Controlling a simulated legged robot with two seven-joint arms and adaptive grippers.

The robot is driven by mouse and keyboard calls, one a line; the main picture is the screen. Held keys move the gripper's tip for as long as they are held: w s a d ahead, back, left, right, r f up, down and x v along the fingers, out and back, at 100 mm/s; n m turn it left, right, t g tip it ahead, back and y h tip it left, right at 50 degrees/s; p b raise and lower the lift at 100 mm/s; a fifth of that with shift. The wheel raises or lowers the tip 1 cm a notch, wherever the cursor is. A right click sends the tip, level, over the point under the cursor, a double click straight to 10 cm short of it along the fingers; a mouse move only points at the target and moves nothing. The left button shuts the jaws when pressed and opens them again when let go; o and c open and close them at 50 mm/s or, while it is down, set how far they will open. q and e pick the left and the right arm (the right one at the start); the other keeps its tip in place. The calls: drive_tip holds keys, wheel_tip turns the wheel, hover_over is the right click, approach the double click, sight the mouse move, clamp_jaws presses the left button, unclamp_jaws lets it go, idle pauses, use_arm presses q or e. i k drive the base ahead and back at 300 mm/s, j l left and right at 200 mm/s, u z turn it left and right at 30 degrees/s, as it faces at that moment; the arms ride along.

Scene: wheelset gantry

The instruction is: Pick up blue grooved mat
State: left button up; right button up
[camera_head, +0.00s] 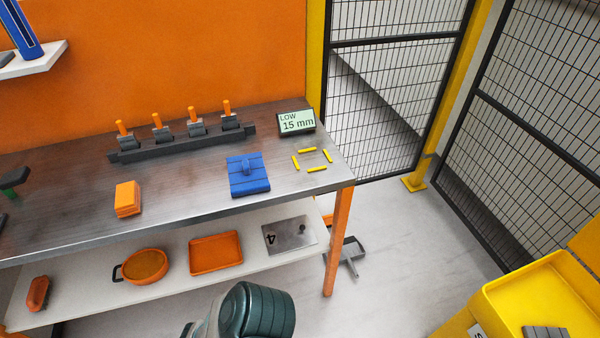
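The blue grooved mat (249,187) lies on the metal workbench top, right of the bench's middle and near its front edge. It has lines across its face and a small raised blue piece on its upper part. Nothing is touching it from my side. Neither of my grippers is in view. A rounded dark green arm link of mine shows at the bottom middle, in front of the bench and apart from the mat.
An orange block (128,198) sits left of the mat. Yellow corner strips (316,169) and a display reading "LOW 15 mm" (296,122) are to its right. A dark rack with orange-handled clamps (183,147) stands behind. A lower shelf (180,287) holds orange containers. Mesh fencing (395,90) is at right.

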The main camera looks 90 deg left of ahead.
sight(248, 174)
drive_tip(key=u, duration=0.85)
drive_tip(key=j+u, duration=0.1)
drive_tip(key=u, duration=1.2)
drive_tip(key=i+u, duration=0.1)
drive_tip(key=u, duration=0.75)
